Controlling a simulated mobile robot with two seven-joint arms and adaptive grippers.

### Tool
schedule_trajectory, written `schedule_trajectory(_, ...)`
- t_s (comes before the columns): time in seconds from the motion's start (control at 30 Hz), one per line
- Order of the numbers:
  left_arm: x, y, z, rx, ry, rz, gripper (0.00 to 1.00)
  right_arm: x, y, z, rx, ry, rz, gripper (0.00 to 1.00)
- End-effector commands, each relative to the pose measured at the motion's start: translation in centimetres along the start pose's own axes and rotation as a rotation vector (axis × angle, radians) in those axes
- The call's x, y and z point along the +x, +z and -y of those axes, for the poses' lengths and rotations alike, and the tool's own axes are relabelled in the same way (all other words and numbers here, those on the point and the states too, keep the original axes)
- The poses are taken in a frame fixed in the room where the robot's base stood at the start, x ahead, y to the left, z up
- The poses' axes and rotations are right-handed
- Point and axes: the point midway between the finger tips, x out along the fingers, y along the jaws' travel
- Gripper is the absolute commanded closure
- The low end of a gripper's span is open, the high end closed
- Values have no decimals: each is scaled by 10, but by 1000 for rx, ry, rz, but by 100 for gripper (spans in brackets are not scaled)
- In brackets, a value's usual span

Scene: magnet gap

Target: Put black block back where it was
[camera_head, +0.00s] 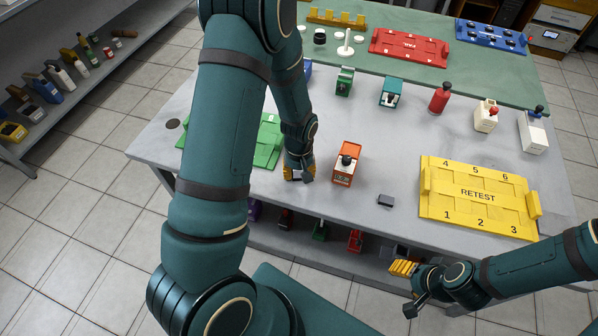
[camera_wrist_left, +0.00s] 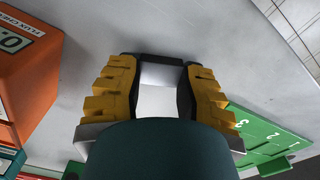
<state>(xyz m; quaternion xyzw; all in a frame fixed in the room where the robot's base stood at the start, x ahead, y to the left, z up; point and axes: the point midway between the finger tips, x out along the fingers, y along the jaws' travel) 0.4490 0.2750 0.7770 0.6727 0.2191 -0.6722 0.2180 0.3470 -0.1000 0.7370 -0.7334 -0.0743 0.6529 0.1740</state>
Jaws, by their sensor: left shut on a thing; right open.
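My left gripper (camera_head: 299,177) is low over the table beside the orange flux checker (camera_head: 347,163), on its left. In the left wrist view its yellow-padded fingers (camera_wrist_left: 160,88) are shut on a small block (camera_wrist_left: 161,75) with a grey face and dark edge. Most of that block is hidden in the head view, and its full colour is unclear. Another small dark block (camera_head: 386,200) lies on the table right of the flux checker. My right gripper (camera_head: 408,285) is open and empty off the table's front edge.
A green tray (camera_head: 268,143) lies left of my left gripper. A yellow RETEST tray (camera_head: 478,196) lies at the right. Bottles and small devices stand farther back, before red (camera_head: 410,48) and blue (camera_head: 492,36) trays. The middle table is mostly clear.

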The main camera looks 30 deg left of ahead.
Motion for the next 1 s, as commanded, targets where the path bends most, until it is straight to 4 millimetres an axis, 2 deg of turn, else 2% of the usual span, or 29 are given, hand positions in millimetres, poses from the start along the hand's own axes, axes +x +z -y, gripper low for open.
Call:
schedule_trajectory(0.07, 3, 0, 0, 0, 0, 0, 100, 3, 0, -1, 0, 0, -1, 43)
schedule_trajectory(0.1, 4, 0, 0, 0, 0, 0, 56, 3, 0, -1, 0, 0, -1, 43)
schedule_trajectory(0.13, 3, 0, 0, 0, 0, 0, 45, 2, 0, -1, 0, 0, -1, 43)
schedule_trajectory(0.17, 3, 0, 0, 0, 0, 0, 40, 2, 0, -1, 0, 0, -1, 43)
schedule_trajectory(0.57, -2, 0, 0, 0, 0, 0, 40, -2, 0, 1, 0, 0, 0, 43)
schedule_trajectory(0.67, -14, 0, 0, 0, 1, -2, 40, -4, 0, 2, 0, 0, 1, 43)
schedule_trajectory(1.0, -84, -1, -1, 1, 3, -3, 40, -21, 2, 8, 1, -1, 10, 43)
